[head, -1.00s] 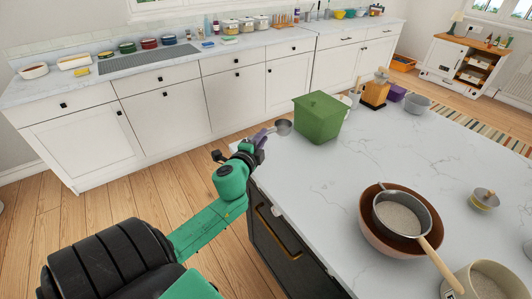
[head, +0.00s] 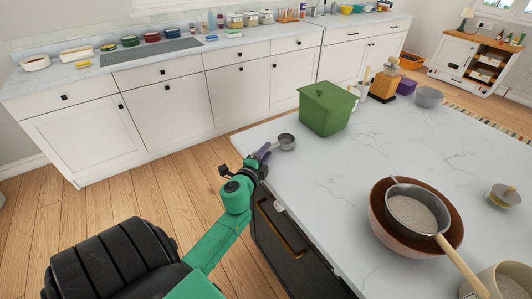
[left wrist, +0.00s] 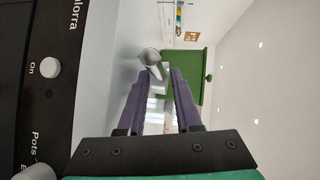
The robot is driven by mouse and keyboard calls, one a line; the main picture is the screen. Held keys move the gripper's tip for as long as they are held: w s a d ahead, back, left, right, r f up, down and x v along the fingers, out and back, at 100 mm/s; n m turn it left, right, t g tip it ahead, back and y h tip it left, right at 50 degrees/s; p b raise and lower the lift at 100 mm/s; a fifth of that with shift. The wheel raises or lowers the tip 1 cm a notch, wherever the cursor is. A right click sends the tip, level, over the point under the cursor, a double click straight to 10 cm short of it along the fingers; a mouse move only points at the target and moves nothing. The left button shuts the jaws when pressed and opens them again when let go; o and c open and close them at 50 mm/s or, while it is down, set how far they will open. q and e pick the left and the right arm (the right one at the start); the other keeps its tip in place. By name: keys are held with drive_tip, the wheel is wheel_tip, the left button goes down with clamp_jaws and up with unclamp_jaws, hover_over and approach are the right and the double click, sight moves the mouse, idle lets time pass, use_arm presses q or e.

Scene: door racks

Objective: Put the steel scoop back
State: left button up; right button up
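The steel scoop (head: 287,142), a small grey cup with a short handle, is at the island's near left edge, left of the green lidded box (head: 327,110). My left gripper (head: 264,153) has its purple fingers around the handle end. In the left wrist view the scoop's cup (left wrist: 151,58) shows just past the fingertips (left wrist: 159,76), with its pale handle between them. The fingers stand a little apart with the handle in the gap. I cannot tell whether the scoop touches the worktop. My right gripper is not in view.
The white marble island (head: 340,205) is clear in its middle. A brown bowl with a sieve of pale grains (head: 412,213) stands at the right. A wooden block (head: 384,85), purple container (head: 406,86) and grey bowl (head: 429,97) stand at the back. Black appliance below the edge (head: 283,235).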

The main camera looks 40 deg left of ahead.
use_arm(q)
drive_tip(key=shift+r, duration=0.1)
drive_tip(key=f+b+v, duration=0.1)
drive_tip(key=b+v, duration=0.2)
drive_tip(key=v, duration=0.8)
drive_tip(key=s+d+f+n+g+h, duration=0.1)
drive_tip(key=s+d+f+n+g, duration=0.1)
drive_tip(key=f, duration=0.9)
drive_tip(key=s+d+f+n+g+h, duration=0.1)
drive_tip(key=s+d+f+n+g, duration=0.15)
drive_tip(key=f, duration=0.85)
drive_tip(key=s+d+f+n+g+h, duration=0.1)
drive_tip(key=s+f+n+g, duration=0.15)
drive_tip(key=f, duration=0.75)
drive_tip(key=s+d+f+n+g+h, duration=0.1)
drive_tip(key=s+d+f+g, duration=0.1)
drive_tip(key=s+f, duration=0.7)
drive_tip(key=s+d+f+n+g+h, duration=0.1)
drive_tip(key=s+d+f+n+g, duration=0.1)
drive_tip(key=s+f+g, duration=0.3)
drive_tip(key=s+f, duration=0.4)
drive_tip(key=s, duration=0.4)
drive_tip(key=shift+s+d+n+g+p, duration=0.15)
drive_tip(key=shift+d+n+g+p, duration=0.15)
